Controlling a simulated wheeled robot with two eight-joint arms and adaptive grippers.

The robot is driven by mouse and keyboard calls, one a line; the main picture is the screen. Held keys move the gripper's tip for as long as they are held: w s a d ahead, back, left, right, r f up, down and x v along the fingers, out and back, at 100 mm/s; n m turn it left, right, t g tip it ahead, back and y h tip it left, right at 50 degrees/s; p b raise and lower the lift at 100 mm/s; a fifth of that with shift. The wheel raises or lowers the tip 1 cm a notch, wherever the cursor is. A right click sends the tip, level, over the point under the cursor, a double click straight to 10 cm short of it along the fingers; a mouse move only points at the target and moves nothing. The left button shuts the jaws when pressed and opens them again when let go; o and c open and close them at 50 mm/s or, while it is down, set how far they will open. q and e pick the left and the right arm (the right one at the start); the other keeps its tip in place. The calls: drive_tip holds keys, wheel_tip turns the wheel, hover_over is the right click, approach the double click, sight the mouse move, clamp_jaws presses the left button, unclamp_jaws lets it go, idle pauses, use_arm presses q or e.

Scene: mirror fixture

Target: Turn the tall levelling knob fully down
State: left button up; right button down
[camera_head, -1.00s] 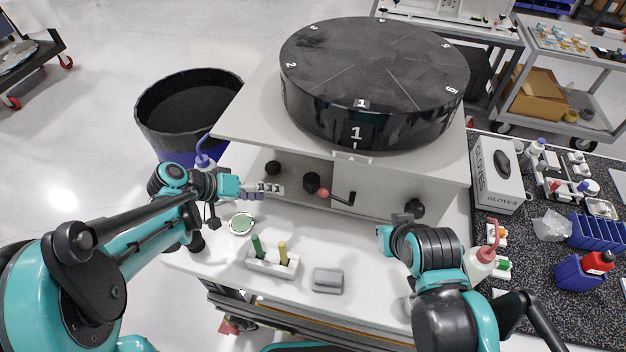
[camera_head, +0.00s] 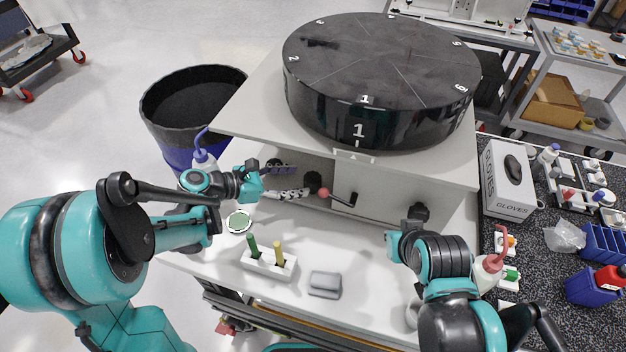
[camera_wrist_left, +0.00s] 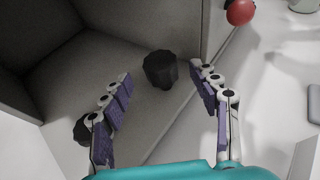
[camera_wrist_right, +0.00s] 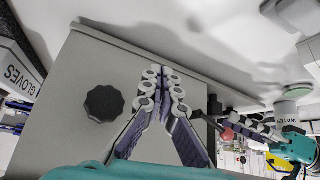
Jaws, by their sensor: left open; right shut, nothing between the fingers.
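I cannot tell from these views which is the tall one. My left gripper (camera_head: 300,181) is open, its fingers pointing at the middle knob. In the left wrist view this knob (camera_wrist_left: 160,69) shows between and beyond the fingertips (camera_wrist_left: 160,76), with nothing held. The left knob (camera_wrist_left: 82,130) is partly hidden behind a finger. My right gripper (camera_wrist_right: 163,75) is shut and empty, beside the right knob (camera_wrist_right: 104,103).
A red-tipped lever (camera_head: 324,193) sits right of the middle knob. The black numbered drum (camera_head: 385,60) rests above. A green round dish (camera_head: 239,221), a white holder (camera_head: 265,264) with two pegs and a grey block (camera_head: 325,283) lie on the table in front.

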sight(312, 179)
use_arm(q)
drive_tip(key=b+x, duration=0.1)
drive_tip(key=x, duration=0.5)
use_arm(e)
drive_tip(key=shift+f, duration=0.85)
use_arm(q)
drive_tip(key=c, duration=1.2)
drive_tip(key=shift+f, duration=0.1)
use_arm(e)
drive_tip(key=shift+f, duration=0.1)
